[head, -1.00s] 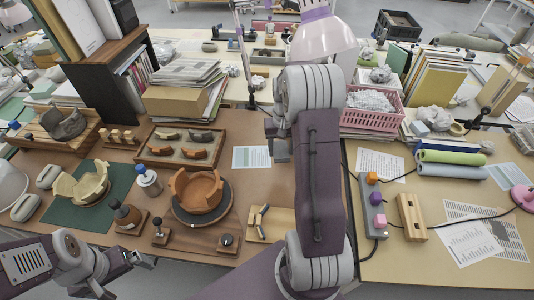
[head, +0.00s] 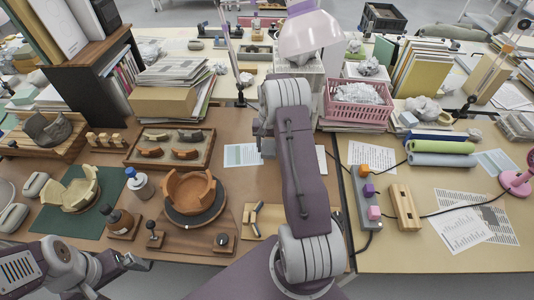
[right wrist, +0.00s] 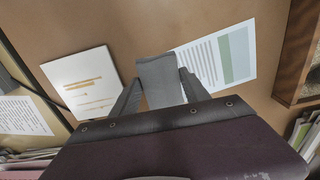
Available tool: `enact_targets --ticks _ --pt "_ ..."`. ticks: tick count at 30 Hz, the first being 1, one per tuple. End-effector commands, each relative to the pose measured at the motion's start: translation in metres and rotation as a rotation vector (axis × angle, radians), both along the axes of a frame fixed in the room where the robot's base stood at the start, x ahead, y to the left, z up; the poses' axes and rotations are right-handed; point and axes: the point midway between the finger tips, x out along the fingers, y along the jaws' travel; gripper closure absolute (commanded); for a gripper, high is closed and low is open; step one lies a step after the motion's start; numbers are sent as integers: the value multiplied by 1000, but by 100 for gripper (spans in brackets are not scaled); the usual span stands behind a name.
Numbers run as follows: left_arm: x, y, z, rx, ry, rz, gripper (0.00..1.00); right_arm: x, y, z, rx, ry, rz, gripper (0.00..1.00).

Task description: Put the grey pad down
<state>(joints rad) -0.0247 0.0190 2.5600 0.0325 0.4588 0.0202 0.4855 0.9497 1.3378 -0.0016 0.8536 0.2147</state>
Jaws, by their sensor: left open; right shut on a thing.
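The grey pad (right wrist: 160,82) is a small grey block between the two fingers of my right gripper (right wrist: 156,90) in the right wrist view. The gripper is shut on it, above the brown work mat (right wrist: 150,28). How far the pad is from the mat I cannot tell. In the head view my right arm covers most of the gripper, and a little grey shows left of the arm (head: 267,147). My left gripper (head: 132,262) is open and empty at the lower left, near the table's front edge.
A printed sheet (right wrist: 222,55) and a white booklet (right wrist: 85,82) lie either side of the pad. The wooden sherd tray (head: 168,165) and the orange bowl on its turntable (head: 193,221) stand to the left. A pink basket (head: 358,112) stands behind. Bare mat shows between sheet and booklet.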

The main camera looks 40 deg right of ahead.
Motion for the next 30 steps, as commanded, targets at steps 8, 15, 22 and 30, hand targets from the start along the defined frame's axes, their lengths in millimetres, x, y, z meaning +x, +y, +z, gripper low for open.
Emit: enact_targets --ticks 8,15,22,30 --pt "0 0 0 0 0 0 0 6 3 -11 1 2 -1 85" --pt "0 0 1 0 0 0 0 6 3 -45 0 0 -1 85" --pt "0 0 0 0 0 0 0 6 3 -46 -1 -1 -1 85" --pt "0 0 -1 0 0 0 0 6 3 -48 0 0 -1 25"
